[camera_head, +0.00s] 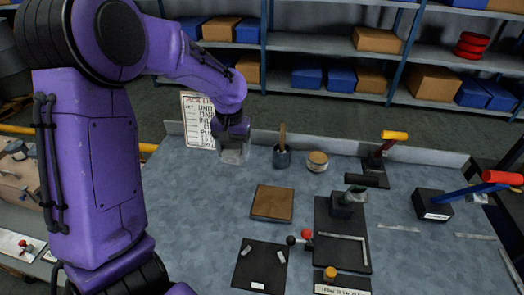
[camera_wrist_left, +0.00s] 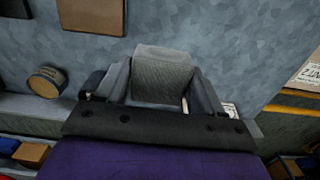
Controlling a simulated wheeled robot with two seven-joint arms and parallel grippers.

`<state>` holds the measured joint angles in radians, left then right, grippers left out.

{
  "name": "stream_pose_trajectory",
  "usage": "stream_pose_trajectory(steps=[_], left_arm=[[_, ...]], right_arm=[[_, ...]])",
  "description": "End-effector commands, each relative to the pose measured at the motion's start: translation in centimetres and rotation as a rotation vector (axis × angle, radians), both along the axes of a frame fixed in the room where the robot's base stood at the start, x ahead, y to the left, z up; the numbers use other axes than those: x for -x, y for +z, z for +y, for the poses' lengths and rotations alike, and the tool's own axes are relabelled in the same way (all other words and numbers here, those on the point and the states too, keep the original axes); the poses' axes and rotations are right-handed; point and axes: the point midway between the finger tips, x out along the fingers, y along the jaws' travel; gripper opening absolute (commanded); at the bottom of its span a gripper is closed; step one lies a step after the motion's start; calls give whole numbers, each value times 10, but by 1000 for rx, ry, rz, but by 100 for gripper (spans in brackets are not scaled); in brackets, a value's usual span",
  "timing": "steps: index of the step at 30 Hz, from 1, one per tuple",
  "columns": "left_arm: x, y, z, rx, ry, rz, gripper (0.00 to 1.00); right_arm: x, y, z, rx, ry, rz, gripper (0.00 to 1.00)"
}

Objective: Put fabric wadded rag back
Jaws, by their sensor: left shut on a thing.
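The grey fabric wadded rag (camera_wrist_left: 163,72) sits between the two fingers of my left gripper (camera_wrist_left: 163,85) in the left wrist view. It looks like a rounded, ribbed grey block. In the head view, my left gripper (camera_head: 233,143) points down over the back left of the bench (camera_head: 190,215), shut on the rag (camera_head: 233,155). I cannot tell whether the rag touches the bench top. My right gripper is not in view.
A dark cup with a wooden handle (camera_head: 282,157) and a round tan-topped container (camera_head: 317,161) stand to the right of the gripper. A printed sheet (camera_head: 198,118) is behind it. A brown square pad (camera_head: 272,204) lies nearer. The bench's left part looks clear.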

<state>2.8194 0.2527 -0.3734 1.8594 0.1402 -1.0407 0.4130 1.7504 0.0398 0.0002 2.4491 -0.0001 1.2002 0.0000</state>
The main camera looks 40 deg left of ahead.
Motion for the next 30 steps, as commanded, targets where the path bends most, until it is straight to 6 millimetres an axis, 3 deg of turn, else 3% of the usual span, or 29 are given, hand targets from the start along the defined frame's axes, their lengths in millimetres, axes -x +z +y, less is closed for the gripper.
stream_pose_trajectory(steps=[5, 14, 19, 24, 30], left_arm=[[-11, -7, 16, 4, 24, 3, 43], [-77, -39, 41, 2, 28, 4, 43], [-103, -73, 48, 2, 24, 6, 43], [-120, -93, 51, 3, 22, 3, 43], [-125, -116, 53, 4, 23, 7, 43]], right_arm=[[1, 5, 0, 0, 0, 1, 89], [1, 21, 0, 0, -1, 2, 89], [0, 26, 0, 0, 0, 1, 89], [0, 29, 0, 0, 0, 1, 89], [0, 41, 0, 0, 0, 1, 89]])
